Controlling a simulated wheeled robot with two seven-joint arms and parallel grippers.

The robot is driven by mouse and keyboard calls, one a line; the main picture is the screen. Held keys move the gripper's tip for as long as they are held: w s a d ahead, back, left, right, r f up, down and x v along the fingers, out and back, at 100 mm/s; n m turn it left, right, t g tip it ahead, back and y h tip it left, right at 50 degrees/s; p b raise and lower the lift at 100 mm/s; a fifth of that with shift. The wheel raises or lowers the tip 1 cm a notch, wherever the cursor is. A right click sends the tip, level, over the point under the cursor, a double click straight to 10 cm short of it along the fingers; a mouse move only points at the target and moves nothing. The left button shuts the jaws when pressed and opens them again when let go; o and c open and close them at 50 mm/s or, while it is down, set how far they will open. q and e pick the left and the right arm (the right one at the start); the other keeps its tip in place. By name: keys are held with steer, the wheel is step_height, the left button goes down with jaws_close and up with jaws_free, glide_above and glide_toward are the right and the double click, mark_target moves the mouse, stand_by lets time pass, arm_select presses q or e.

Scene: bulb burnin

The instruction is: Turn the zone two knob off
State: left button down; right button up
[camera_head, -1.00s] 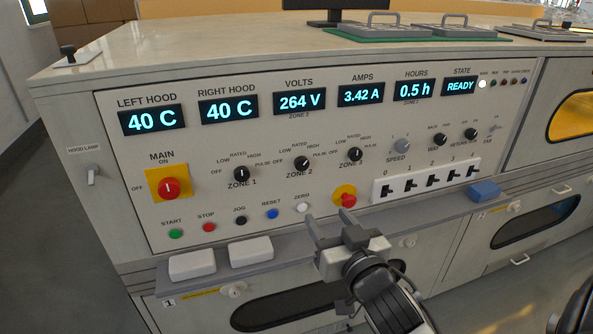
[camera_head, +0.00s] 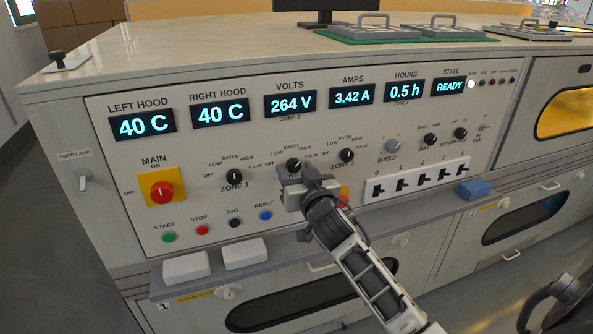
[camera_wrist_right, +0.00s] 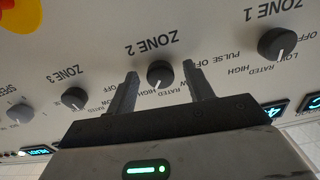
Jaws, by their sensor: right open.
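The zone 2 knob (camera_head: 293,164) is a small round black knob on the grey control panel, above its partly covered label. In the right wrist view, which shows the panel upside down, the zone 2 knob (camera_wrist_right: 160,73) has a white mark that seems to point toward HIGH. My right gripper (camera_head: 293,180) is open in front of the panel at this knob. In the right wrist view, the fingers of my right gripper (camera_wrist_right: 158,85) stand on either side of the knob with gaps. I cannot tell whether they touch the panel. My left gripper is not in view.
The zone 1 knob (camera_head: 235,177) and zone 3 knob (camera_head: 346,156) flank it. A red and yellow main switch (camera_head: 162,192) is at left. A row of slide switches (camera_head: 420,181) is at right. A grey ledge (camera_head: 300,243) juts out below the panel.

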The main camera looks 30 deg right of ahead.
steer(key=shift+w, duration=0.15)
steer(key=shift+c, duration=0.3)
steer(key=c, duration=0.9)
